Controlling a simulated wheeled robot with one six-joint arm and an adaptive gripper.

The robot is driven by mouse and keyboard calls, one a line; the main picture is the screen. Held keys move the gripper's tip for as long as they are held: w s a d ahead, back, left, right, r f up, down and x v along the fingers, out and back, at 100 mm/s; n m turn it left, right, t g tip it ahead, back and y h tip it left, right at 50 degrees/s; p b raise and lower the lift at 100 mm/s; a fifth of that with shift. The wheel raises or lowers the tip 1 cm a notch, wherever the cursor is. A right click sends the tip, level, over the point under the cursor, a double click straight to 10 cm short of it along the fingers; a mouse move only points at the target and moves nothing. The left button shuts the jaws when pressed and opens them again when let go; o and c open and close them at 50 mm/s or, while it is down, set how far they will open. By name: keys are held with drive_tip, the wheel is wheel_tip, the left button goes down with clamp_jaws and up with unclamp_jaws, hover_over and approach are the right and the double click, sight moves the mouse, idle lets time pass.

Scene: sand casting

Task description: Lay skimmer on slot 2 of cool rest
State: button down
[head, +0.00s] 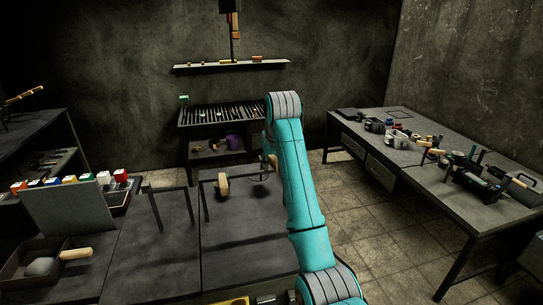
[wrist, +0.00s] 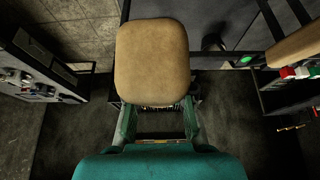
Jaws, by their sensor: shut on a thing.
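My gripper (wrist: 158,128) is shut on the skimmer, whose tan wooden handle (wrist: 152,60) fills the upper middle of the wrist view. In the head view the rounded wooden handle end (head: 223,185) shows above the dark table, left of my teal arm. My gripper is mostly hidden behind the arm there. The skimmer's head cannot be made out. A dark metal frame with thin bars and legs, which looks like the cool rest (head: 168,189), stands on the table around and left of the handle. Its slot numbers are not readable. I cannot tell whether the skimmer touches it.
A tray (head: 14,268) with a wooden-handled tool lies at front left, before a slanted dark panel (head: 75,208) and several coloured blocks (head: 103,178). A slatted bench (head: 215,115) stands at the back. A cluttered workbench (head: 405,175) is on the right, across open floor.

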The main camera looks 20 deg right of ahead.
drive_tip(key=shift+f, duration=2.4)
drive_tip(key=c, duration=0.9)
unclamp_jaws()
drive_tip(key=shift+r, duration=0.1)
